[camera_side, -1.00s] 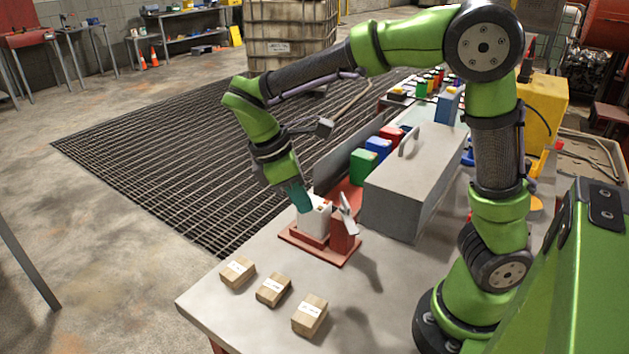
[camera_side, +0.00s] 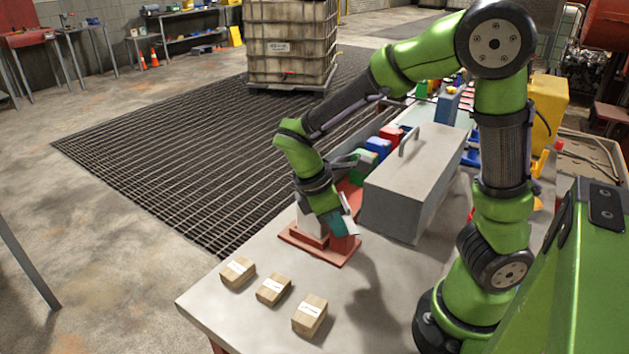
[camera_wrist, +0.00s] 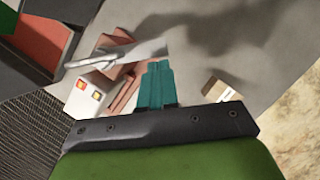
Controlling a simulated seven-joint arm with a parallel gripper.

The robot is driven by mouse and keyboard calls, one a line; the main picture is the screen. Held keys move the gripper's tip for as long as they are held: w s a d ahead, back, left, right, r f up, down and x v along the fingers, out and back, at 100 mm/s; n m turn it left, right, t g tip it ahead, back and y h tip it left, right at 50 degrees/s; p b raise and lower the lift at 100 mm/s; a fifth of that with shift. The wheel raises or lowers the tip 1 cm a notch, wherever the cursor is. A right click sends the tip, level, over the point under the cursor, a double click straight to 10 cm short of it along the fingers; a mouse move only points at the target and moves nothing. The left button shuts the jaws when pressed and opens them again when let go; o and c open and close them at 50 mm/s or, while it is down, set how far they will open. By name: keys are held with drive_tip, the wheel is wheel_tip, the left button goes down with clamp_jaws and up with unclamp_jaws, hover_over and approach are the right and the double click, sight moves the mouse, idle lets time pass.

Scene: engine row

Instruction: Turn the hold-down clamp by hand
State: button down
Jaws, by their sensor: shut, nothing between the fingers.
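The hold-down clamp is a silver bar (camera_wrist: 125,54) over a red fixture (camera_side: 322,245) on the bench. My gripper (camera_wrist: 159,66) has its teal fingers closed together, empty. In the wrist view the fingertips are right beside the bar's wide right end; I cannot tell whether they touch. In the side view my gripper (camera_side: 342,229) is low over the right part of the fixture and hides much of the clamp. A white block (camera_wrist: 93,92) with a red and a yellow square sits in the fixture, left of the fingers; my gripper mostly hides it in the side view.
A grey toolbox (camera_side: 413,185) with a handle stands close behind and right of the fixture.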

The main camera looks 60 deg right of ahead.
sight(356, 231)
drive_tip(key=shift+s+d+n, duration=0.1)
drive_tip(key=shift+s+n, duration=0.2)
drive_tip(key=shift+n, duration=0.2)
drive_tip(key=s+n, duration=0.1)
drive_tip(key=n, duration=0.1)
drive_tip(key=s+d+n+t+h, duration=0.1)
drive_tip(key=shift+d+n, duration=0.15)
drive_tip(key=shift+n, duration=0.25)
drive_tip(key=w+d+n+t, duration=0.1)
drive_tip(key=d+n+t, duration=0.2)
drive_tip(key=d+n, duration=0.4)
drive_tip(key=shift+w+d+n, duration=0.3)
drive_tip(key=shift+d+n, duration=0.1)
drive_tip(key=shift+d, duration=1.95)
drive_tip(key=shift+t, duration=0.3)
